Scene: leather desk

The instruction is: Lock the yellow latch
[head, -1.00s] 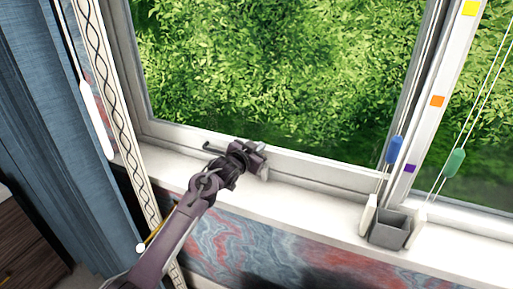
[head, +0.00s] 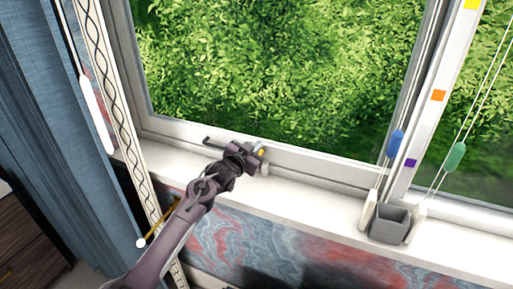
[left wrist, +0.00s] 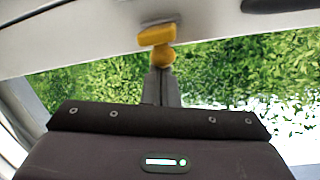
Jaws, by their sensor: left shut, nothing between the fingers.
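The yellow latch (head: 262,152) is a small piece on the bottom rail of the window, mostly hidden behind my left gripper in the head view. In the left wrist view the yellow latch (left wrist: 157,36) shows as a short block with a rounded knob below it, against the white frame. My left gripper (head: 262,163) is shut and empty, right at the latch. Its closed fingers (left wrist: 161,86) point at the knob and overlap it in the picture; I cannot tell whether they touch. My right gripper is not in view.
A dark handle (head: 222,145) lies along the rail just left of the gripper. A grey box (head: 390,224) stands on the white sill (head: 318,210) at right. Blue (head: 395,143) and green (head: 455,157) cord pulls hang near it. A blue curtain (head: 45,130) is at left.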

